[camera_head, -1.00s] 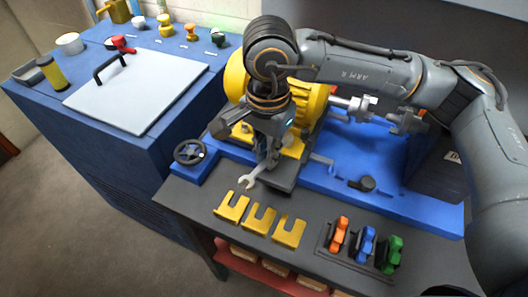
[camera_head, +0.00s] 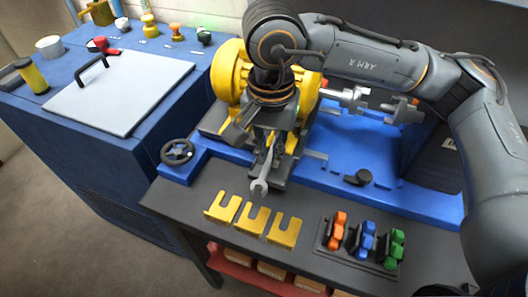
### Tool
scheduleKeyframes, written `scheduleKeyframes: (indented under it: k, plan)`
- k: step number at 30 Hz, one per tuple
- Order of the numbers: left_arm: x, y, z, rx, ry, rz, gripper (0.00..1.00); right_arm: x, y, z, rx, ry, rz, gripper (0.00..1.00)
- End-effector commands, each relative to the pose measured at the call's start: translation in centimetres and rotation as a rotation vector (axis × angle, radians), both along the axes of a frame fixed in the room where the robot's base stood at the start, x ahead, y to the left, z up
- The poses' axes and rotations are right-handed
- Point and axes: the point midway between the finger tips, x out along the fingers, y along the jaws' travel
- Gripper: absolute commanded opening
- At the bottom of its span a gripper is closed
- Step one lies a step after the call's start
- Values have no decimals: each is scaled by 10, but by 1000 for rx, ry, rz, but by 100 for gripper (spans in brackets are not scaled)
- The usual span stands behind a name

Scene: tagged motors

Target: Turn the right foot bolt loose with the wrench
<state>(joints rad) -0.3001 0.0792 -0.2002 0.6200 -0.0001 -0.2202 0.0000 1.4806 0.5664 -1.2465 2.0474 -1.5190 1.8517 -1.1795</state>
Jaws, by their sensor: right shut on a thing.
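My right gripper (camera_head: 268,140) is shut on the silver wrench (camera_head: 263,176) and points down in front of the yellow motor (camera_head: 230,75). The wrench's open end shows below the gripper, toward the front of the bench. The motor stands on the blue base (camera_head: 345,140), and the gripper and arm cover much of its front. The right foot bolt cannot be made out; the gripper hides the area around the wrench's far end. My left gripper is not in view.
Several yellow slotted shims (camera_head: 252,219) lie on the dark bench (camera_head: 185,208) in front. A rack (camera_head: 350,262) with orange, blue and green clips stands to their right. A black handwheel (camera_head: 177,152) is at left. A blue cabinet with a white lid (camera_head: 125,95) stands further left.

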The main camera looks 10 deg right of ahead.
Motion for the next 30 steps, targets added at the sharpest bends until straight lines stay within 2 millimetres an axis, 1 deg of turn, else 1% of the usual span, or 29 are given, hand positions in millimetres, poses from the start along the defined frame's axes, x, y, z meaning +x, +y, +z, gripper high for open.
scheduleKeyframes:
  k: [1,8,10,13,18,27,30]
  plan:
    - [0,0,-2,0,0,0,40,-1,2,-4,8,6,4,0]
    - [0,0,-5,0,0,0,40,-1,2,-7,11,7,13,0]
    - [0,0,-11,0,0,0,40,-2,-1,-9,11,5,46,0]
    - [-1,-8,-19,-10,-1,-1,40,-4,-6,-11,11,6,116,0]
    - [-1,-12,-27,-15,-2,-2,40,-6,-12,-11,11,6,199,0]
    - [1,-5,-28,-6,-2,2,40,-5,-13,-11,11,5,210,0]
    - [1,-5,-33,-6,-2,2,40,-5,-14,-13,11,5,228,0]
